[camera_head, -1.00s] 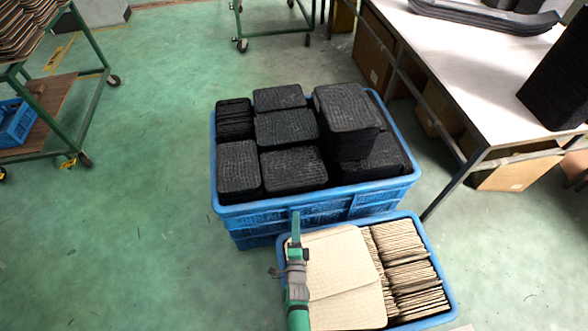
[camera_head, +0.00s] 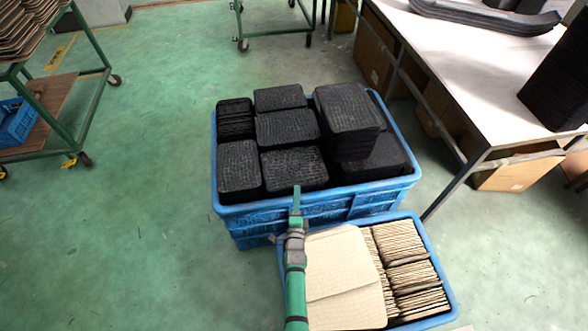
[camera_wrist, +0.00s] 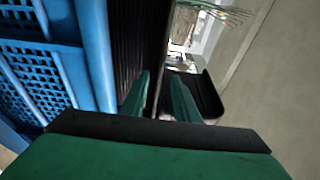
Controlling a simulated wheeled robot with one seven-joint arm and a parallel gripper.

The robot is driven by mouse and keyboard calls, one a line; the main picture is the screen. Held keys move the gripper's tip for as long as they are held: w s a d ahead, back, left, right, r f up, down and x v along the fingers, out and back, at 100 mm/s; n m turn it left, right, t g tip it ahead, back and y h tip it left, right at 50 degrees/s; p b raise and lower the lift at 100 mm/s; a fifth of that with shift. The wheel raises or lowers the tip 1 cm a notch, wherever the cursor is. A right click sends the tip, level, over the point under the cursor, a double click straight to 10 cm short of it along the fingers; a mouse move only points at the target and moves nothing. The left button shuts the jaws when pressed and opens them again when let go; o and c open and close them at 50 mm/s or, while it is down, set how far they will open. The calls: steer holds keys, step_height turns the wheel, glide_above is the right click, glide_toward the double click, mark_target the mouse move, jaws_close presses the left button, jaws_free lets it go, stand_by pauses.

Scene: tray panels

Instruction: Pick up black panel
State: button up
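Several stacks of black panels (camera_head: 285,128) fill a large blue crate (camera_head: 310,212). The tallest stack (camera_head: 347,110) stands at the right, above the others. My gripper (camera_head: 296,192) is at the crate's near rim, in front of the near middle stack (camera_head: 293,168). In the wrist view its two green fingers (camera_wrist: 158,98) are apart, with dark ridged panel edges (camera_wrist: 133,40) just beyond them. I cannot tell whether a panel lies between the fingertips. The blue crate wall (camera_wrist: 97,60) is at the left there.
A smaller blue crate (camera_head: 440,278) with beige panels (camera_head: 345,275) stands close in front, beside my arm. A white table (camera_head: 470,75) with black pieces is at the right. A green cart (camera_head: 75,120) is at the left. The green floor left of the crates is clear.

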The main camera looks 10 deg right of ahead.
steer(key=shift+x, duration=1.4)
jaws_close()
steer(key=shift+r, duration=0.1)
